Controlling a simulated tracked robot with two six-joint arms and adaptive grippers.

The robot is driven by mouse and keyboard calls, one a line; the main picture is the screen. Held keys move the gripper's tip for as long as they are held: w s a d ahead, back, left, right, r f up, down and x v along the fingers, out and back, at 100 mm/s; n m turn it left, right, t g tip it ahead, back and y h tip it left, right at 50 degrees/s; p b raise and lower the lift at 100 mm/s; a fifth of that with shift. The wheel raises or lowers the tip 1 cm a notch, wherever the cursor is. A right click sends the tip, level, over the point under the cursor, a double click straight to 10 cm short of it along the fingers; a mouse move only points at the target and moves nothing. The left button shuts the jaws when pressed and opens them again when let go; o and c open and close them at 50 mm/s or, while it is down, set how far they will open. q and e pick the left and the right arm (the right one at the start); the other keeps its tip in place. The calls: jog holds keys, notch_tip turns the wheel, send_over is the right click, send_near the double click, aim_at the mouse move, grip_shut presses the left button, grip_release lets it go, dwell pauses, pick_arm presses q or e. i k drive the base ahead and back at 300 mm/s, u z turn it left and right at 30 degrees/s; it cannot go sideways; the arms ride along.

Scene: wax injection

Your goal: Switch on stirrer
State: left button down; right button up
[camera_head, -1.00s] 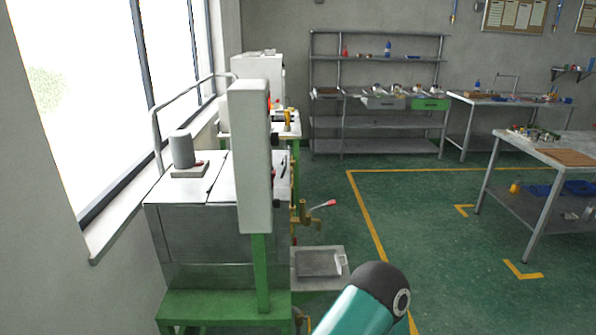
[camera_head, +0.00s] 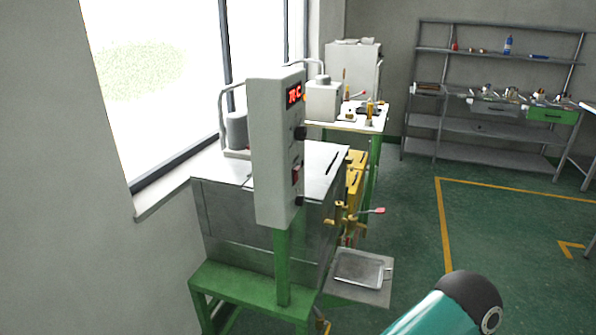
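The wax machine is a metal tank (camera_head: 262,233) on a green stand (camera_head: 250,295) by the window. A tall white control box (camera_head: 277,150) stands at its front. The box has a red lit display (camera_head: 294,94), dark knobs (camera_head: 300,133) and a red switch (camera_head: 296,174) on its right-hand face. Which control is for the stirrer I cannot tell. A grey cylindrical motor (camera_head: 237,130) sits on the tank lid, partly behind the box. A teal and black link of my arm shows at the bottom right. Neither gripper is in view.
A brass valve with a red-tipped lever (camera_head: 372,211) juts from the tank's right side above a metal tray (camera_head: 358,268). A second bench (camera_head: 345,126) with equipment stands behind. Shelving (camera_head: 480,122) is at the back. Green floor is free at the right.

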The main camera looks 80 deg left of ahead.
aim_at(296, 170)
jog(key=u, duration=4.1)
jog(key=k, duration=0.15)
jog(key=z, duration=1.6)
jog(key=i, duration=1.05)
jog(key=u, duration=1.1)
jog(key=k, duration=0.9)
